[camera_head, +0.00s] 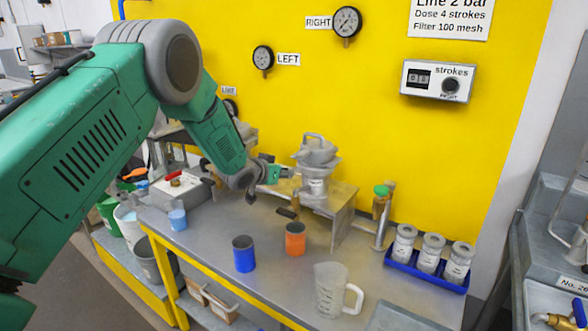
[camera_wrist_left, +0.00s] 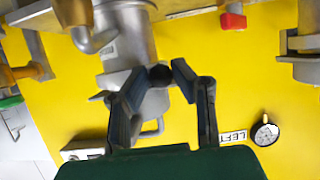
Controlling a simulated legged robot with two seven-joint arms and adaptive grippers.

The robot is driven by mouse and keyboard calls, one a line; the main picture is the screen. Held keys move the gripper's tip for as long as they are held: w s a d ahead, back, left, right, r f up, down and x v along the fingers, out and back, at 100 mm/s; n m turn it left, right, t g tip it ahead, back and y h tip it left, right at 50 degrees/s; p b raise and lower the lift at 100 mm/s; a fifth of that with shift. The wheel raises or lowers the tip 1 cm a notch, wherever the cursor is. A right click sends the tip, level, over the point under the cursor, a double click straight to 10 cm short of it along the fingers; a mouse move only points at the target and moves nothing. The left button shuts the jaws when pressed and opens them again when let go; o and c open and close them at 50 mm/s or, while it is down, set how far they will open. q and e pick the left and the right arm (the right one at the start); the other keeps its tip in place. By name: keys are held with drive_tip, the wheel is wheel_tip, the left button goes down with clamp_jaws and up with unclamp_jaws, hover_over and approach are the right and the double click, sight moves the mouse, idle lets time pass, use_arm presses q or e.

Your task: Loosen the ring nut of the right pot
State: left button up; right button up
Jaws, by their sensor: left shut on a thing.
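The right pot (camera_head: 317,188) is a grey metal pot on the bench stand, with a domed lid and a handle on top. Its ring nut (camera_head: 316,158) is a wider grey band below the lid. My left gripper (camera_head: 268,185) is at the pot's left side. In the left wrist view, the pot (camera_wrist_left: 125,40) appears upside down, and a dark round knob (camera_wrist_left: 160,75) sits between the fingertips. The gripper is shut on this knob, which appears to stick out from the ring nut; the join is partly hidden. My right gripper is not in view.
An orange cup (camera_head: 295,239), a blue cup (camera_head: 244,254) and a clear measuring jug (camera_head: 331,291) stand on the bench. A blue tray (camera_head: 424,274) holds three lidded jars at right. A green-topped valve (camera_head: 381,200) stands right of the pot. The yellow wall is close behind.

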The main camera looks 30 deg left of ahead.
use_arm(q)
drive_tip(key=shift+s+d, duration=0.45)
drive_tip(key=shift+d, duration=0.35)
drive_tip(key=shift+s+d, duration=0.2)
drive_tip(key=shift+d, duration=0.3)
drive_tip(key=shift+s+d, duration=0.15)
drive_tip(key=shift+d, duration=0.35)
drive_tip(key=shift+s+d, duration=0.1)
drive_tip(key=shift+d, duration=0.75)
